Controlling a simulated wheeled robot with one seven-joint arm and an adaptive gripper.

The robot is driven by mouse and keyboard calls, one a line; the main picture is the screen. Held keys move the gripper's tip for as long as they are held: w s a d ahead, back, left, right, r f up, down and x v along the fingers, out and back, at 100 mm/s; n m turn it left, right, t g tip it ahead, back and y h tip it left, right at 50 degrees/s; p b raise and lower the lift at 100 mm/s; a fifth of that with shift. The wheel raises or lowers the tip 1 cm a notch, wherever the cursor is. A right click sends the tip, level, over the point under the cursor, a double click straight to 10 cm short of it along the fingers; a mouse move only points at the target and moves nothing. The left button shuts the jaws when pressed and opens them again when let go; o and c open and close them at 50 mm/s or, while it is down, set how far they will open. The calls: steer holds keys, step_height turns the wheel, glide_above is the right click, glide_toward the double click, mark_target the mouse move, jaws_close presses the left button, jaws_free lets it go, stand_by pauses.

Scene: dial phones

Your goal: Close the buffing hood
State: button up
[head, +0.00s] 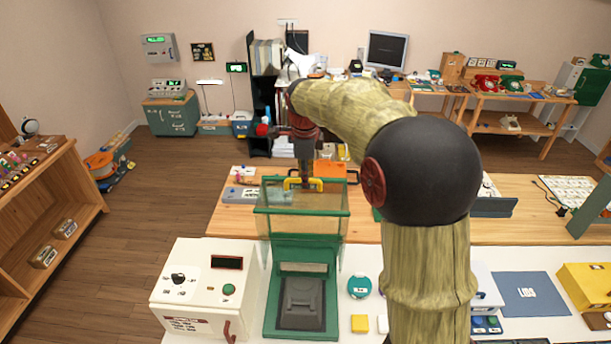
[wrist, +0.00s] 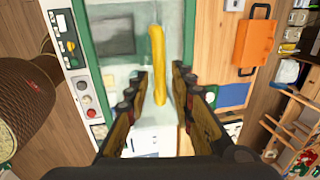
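The buffing hood (head: 301,222) is a green frame with clear panels, standing on the white counter. Its clear cover is raised, and a dark pad (head: 301,302) shows in the open green base below. A yellow handle (head: 291,184) sits at the top edge of the cover. My gripper (head: 304,181) is at this handle, pointing down; its fingertips are hard to make out in the head view. In the wrist view, my gripper (wrist: 160,78) is open, with the yellow handle (wrist: 156,45) between the fingers and a gap visible on both sides.
A white control box (head: 205,285) with knobs stands left of the hood. A round teal item (head: 359,286) and a yellow block (head: 360,323) lie to its right. An orange case (head: 335,170) lies behind on the wooden table. My arm hides part of the counter.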

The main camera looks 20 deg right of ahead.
jaws_close()
stand_by(0.6)
